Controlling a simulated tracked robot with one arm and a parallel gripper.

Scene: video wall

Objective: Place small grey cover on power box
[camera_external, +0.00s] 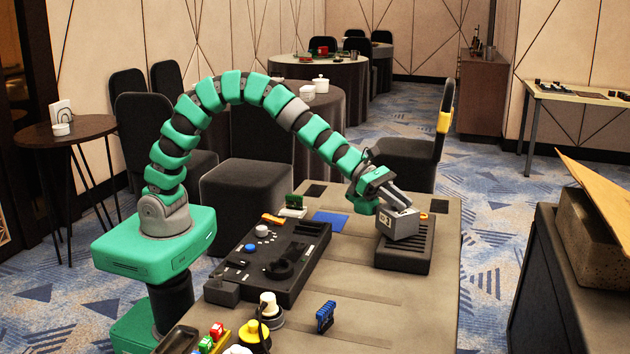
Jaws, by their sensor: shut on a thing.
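My gripper (385,201) is at the right part of the table, at the end of my green arm. It is shut on a small grey cover (400,223), a box-like piece with dark lettering on its front, and holds it slightly tilted. A dark box with a ribbed top (408,259), which looks like the power box, lies directly below.
A black control panel with knobs (268,262) lies left of the ribbed box on the grey table (375,315). A blue plate (330,221), a blue clip-like part (325,316) and a yellow knob (255,334) are nearby. The table's front right is clear.

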